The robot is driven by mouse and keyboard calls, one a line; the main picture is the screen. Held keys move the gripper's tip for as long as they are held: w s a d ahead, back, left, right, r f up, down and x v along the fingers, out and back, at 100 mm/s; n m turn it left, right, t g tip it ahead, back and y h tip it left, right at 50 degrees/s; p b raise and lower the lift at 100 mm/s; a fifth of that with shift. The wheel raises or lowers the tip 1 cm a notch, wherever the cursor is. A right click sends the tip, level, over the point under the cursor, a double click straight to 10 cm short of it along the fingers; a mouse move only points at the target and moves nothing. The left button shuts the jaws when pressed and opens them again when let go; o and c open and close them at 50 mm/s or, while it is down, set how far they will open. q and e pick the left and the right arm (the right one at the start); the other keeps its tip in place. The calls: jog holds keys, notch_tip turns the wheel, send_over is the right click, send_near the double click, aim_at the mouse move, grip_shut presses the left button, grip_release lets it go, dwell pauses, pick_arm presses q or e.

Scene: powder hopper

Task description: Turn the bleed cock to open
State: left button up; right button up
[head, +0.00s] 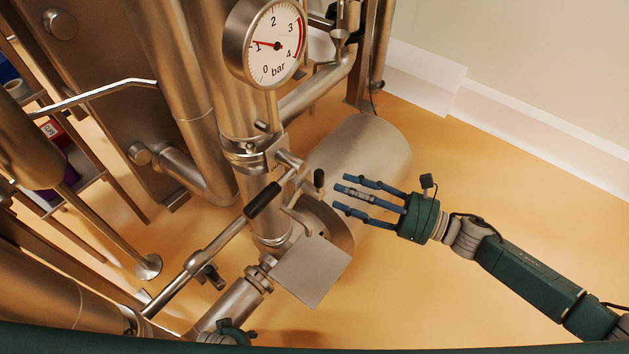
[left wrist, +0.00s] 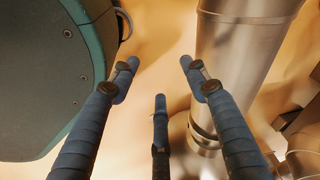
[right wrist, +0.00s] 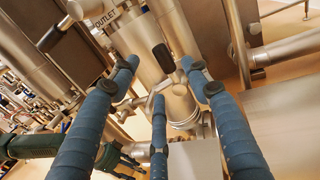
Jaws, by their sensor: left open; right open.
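A small black-tipped lever (head: 319,179), which looks like the bleed cock, sticks out beside the vertical steel pipe below the gauge. A black grip in the right wrist view (right wrist: 163,56) seems to be the same handle. Its open or closed position is unclear. My right gripper (head: 341,194) is open and empty, its fingers pointing left towards the lever, apart from it in the picture. My left gripper (left wrist: 158,85) is open and empty beside a steel pipe; only a green part of it shows at the head view's bottom edge.
A pressure gauge (head: 267,44) reads about 1 bar. A longer black-gripped lever (head: 262,200) crosses the pipe at left. A square steel plate (head: 312,270) lies below the lever. Floor on the right is clear.

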aim_at(322, 182)
jog(key=x, duration=0.8)
jog(key=shift+d, duration=0.1)
jog(key=shift+c, duration=0.5)
grip_shut()
